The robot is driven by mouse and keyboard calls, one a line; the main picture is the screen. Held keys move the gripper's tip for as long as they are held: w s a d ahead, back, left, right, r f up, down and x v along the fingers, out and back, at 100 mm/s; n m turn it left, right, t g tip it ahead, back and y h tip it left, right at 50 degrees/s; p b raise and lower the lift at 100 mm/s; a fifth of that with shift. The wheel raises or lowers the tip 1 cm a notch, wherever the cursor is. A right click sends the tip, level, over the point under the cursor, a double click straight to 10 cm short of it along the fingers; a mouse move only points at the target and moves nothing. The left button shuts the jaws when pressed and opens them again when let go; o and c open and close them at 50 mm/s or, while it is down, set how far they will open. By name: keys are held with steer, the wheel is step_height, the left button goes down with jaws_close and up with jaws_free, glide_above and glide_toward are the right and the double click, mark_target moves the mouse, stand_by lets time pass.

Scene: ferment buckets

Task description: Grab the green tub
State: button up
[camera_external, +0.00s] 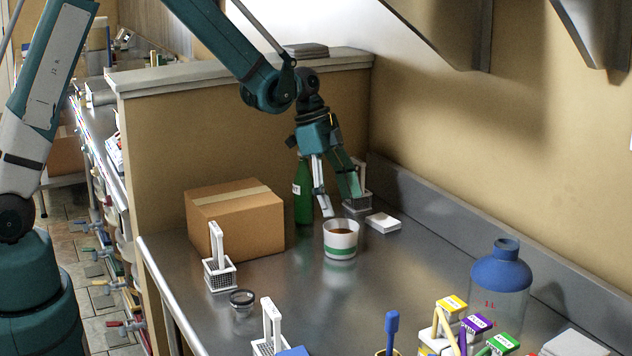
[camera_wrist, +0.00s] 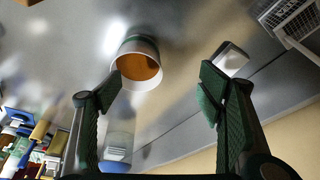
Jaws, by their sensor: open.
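The green tub (camera_external: 341,251) is a white cup-like tub with a green band and brown contents, upright on the metal counter. In the wrist view the tub (camera_wrist: 138,48) is at upper centre-left, its open top showing orange-brown contents. My gripper (camera_external: 341,204) is open and empty, pointing down just above and behind the tub in the external view. In the wrist view my gripper (camera_wrist: 160,88) has its two green-padded fingers spread wide, with the tub beyond the left fingertip and not between the pads.
A green bottle (camera_external: 303,195) and a cardboard box (camera_external: 238,225) stand left of the tub. A white block (camera_external: 383,222) and a wire basket (camera_external: 357,204) are close behind it. A blue-topped jug (camera_external: 500,280) and coloured boxes (camera_external: 476,325) are at front right. Counter in front of the tub is clear.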

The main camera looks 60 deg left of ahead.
mark_target(341, 239)
steer(key=s, duration=0.1)
steer(key=s+d+m+h, duration=0.1)
steer(key=shift+s+d, duration=0.3)
steer(key=shift+s, duration=0.1)
steer(key=shift+f, duration=0.15)
steer(key=shift+x, duration=1.2)
steer(key=shift+d+f, duration=0.1)
steer(key=shift+x, duration=2.45)
steer(key=shift+s, duration=0.2)
steer(key=c, duration=1.2)
steer(key=shift+o, duration=0.2)
